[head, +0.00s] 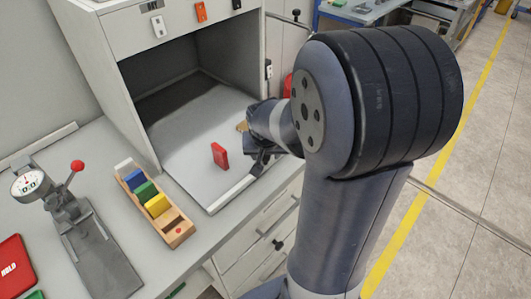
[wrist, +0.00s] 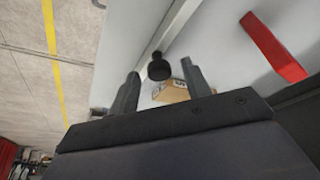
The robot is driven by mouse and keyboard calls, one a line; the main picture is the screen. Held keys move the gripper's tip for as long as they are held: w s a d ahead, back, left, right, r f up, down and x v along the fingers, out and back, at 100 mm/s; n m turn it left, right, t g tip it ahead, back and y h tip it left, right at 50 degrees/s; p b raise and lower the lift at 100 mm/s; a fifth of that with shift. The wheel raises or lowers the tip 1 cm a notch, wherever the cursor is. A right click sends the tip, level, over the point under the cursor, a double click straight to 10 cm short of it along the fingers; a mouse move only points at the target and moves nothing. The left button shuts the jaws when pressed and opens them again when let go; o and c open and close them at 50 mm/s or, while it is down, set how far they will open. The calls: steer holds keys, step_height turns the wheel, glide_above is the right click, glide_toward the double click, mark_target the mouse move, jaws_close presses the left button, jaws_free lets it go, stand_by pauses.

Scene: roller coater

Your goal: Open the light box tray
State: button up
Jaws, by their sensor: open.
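The light box tray (head: 187,168) is a pale grey panel on the floor of the open light box, with a raised front lip. A black round knob (wrist: 159,67) stands at this lip in the wrist view; the tray's surface (wrist: 222,35) lies beyond it. My gripper (head: 258,163) is at the tray's front right. In the wrist view my two fingers (wrist: 160,72) are apart, one on each side of the knob as seen, and hold nothing. I cannot tell whether they touch it.
A red block (head: 219,155) stands on the tray, and a tan block (head: 241,127) lies near my gripper. A wooden rack of coloured blocks (head: 178,234) and a dial gauge stand (head: 100,262) occupy the bench at left. Drawers (head: 250,250) are below. Open floor is at right.

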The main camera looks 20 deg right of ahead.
steer(key=v, duration=1)
steer(key=shift+s+r, duration=0.2)
steer(key=shift+r, duration=0.15)
steer(key=shift+f, duration=0.1)
steer(key=x, duration=1)
steer(key=shift+w+f, duration=0.15)
steer(key=shift+f, duration=0.05)
steer(key=shift+w+f, duration=0.15)
steer(key=shift+w+a, duration=0.15)
steer(key=shift+w, duration=0.15)
